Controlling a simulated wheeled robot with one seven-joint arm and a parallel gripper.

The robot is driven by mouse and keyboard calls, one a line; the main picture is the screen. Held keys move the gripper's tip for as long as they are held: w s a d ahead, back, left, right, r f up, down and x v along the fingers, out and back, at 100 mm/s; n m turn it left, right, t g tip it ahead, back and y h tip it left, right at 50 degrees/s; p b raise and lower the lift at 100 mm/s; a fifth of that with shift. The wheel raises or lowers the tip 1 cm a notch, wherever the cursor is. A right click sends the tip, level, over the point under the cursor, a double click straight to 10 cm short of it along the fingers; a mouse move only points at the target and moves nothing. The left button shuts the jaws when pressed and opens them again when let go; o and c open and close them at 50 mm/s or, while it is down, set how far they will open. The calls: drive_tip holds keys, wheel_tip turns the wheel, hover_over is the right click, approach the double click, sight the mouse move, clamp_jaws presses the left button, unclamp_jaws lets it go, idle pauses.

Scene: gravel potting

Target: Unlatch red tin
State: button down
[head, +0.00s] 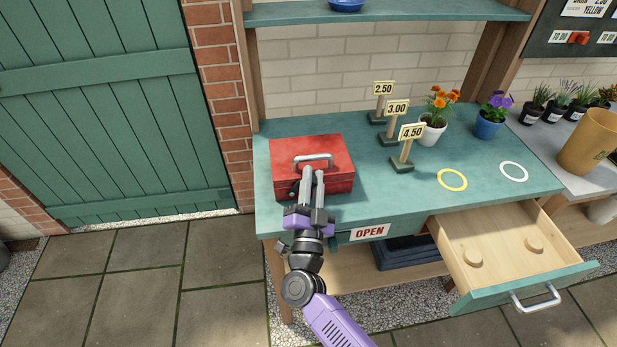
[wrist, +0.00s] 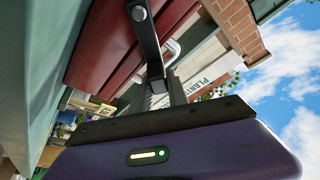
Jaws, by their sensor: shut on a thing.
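The red tin (head: 285,156) stands closed on the left of the green workbench, with a grey handle (head: 314,159) on its lid. It also shows close up in the wrist view (wrist: 98,45). My gripper (head: 313,174) is at the middle of the tin's front side, its two grey fingers pointing at it, just below the handle in the picture. The jaws are shut on what appears to be the tin's latch. The fingers hide most of the latch in the head view, and I cannot tell its exact position.
Price signs (head: 403,148) stand right of the tin, then flower pots (head: 432,130) and two rings, yellow (head: 452,180) and white (head: 514,171). A drawer (head: 505,250) hangs open at the right front. An OPEN sign (head: 370,232) is on the bench front.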

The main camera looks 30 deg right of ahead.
drive_tip(key=shift+f, duration=0.15)
idle(0.3)
drive_tip(key=c, duration=1.3)
unclamp_jaws()
drive_tip(key=shift+b+v, duration=0.55)
drive_tip(key=shift+v, duration=3.35)
